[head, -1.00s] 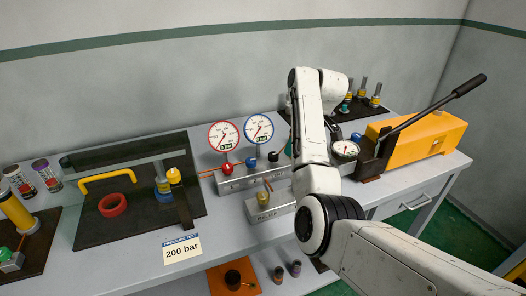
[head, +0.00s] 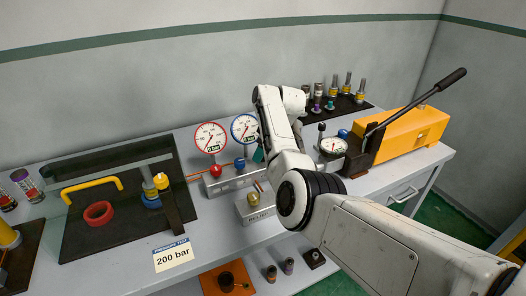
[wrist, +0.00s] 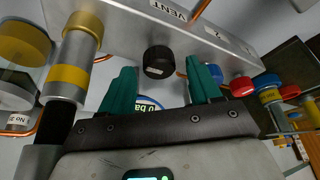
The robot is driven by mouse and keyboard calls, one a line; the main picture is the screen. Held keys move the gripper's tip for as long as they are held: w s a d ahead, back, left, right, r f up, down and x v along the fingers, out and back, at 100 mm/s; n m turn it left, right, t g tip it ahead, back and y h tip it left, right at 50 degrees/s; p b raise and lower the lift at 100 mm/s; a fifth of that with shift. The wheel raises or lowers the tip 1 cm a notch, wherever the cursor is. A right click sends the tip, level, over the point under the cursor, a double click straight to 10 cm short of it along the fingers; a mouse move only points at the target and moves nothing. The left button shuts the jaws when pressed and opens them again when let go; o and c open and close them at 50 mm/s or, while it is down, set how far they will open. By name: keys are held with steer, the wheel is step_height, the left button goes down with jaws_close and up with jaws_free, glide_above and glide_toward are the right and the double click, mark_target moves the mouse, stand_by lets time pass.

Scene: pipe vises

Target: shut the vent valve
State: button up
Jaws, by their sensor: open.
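The vent valve appears as a round black knob (wrist: 158,62) on the grey manifold block, near the VENT label (wrist: 168,10) in the wrist view. My gripper (wrist: 160,78) is open. Its two teal fingers stand on either side of the knob in the picture, and I see no clear contact. In the head view the manifold block (head: 230,180) stands on the bench under two dial gauges. There my arm hides the black knob and most of my gripper.
A red knob (head: 215,170) and a blue knob (head: 240,163) stand on the same manifold. A red-rimmed gauge (head: 210,137) and a blue-rimmed gauge (head: 244,128) rise behind. A smaller grey block (head: 255,207) sits in front. A yellow pump (head: 405,140) with a long lever stands right.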

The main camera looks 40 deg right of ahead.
steer(key=shift+w+f, duration=0.1)
steer(key=shift+f, duration=0.2)
steer(key=shift+c, duration=0.3)
steer(key=c, duration=1)
